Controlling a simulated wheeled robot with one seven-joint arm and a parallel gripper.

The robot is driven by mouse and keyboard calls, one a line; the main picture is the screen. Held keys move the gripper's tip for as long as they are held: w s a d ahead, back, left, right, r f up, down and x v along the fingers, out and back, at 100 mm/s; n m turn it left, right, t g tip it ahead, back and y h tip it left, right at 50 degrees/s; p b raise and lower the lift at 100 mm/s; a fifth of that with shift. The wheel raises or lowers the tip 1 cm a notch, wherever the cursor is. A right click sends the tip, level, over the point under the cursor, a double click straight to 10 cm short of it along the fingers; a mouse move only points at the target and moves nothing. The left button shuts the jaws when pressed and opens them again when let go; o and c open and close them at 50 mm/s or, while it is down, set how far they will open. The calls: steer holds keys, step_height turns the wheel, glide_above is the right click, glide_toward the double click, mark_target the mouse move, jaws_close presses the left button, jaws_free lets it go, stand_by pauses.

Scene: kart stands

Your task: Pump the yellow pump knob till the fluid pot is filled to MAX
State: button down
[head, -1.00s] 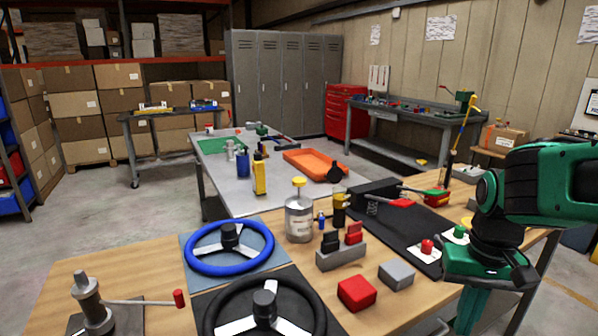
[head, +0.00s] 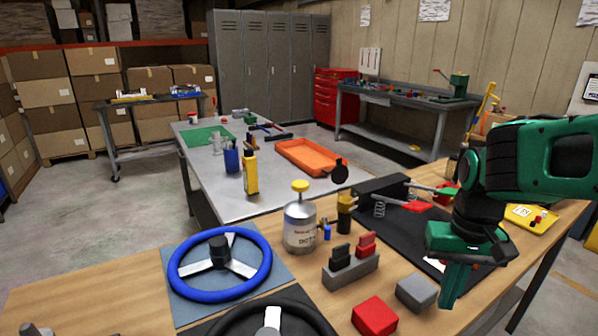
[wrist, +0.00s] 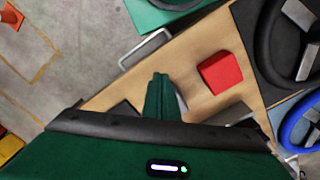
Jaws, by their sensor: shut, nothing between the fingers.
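The yellow pump knob (head: 300,186) tops a silver can (head: 299,228) with a printed label, upright on the wooden bench. A small dark pot with a yellow-amber upper part (head: 345,212) stands just right of the can; it may be the fluid pot. I cannot read a MAX mark or fluid level on it. My gripper (head: 452,290) points down over the bench's right side, well right of the can and apart from it. In the wrist view my gripper (wrist: 161,88) is shut and empty; the knob is not visible there.
A blue steering wheel (head: 220,264) lies left of the can. A black mat (head: 405,232) lies behind.

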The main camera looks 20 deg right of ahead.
step_height(320, 180, up, 26)
steer(key=n+t, duration=0.4)
steer(key=n, duration=0.5)
glide_above(300, 183)
steer(key=s, duration=0.4)
steer(key=shift+d+r+g, duration=0.2)
steer(key=shift+d+g, duration=0.1)
steer(key=shift+d, duration=0.05)
steer(key=x, duration=1.3)
steer(key=shift+s+a+f, duration=0.15)
steer(key=shift+s+f, duration=0.05)
steer(key=shift+s, duration=0.2)
steer(key=shift+f, duration=0.4)
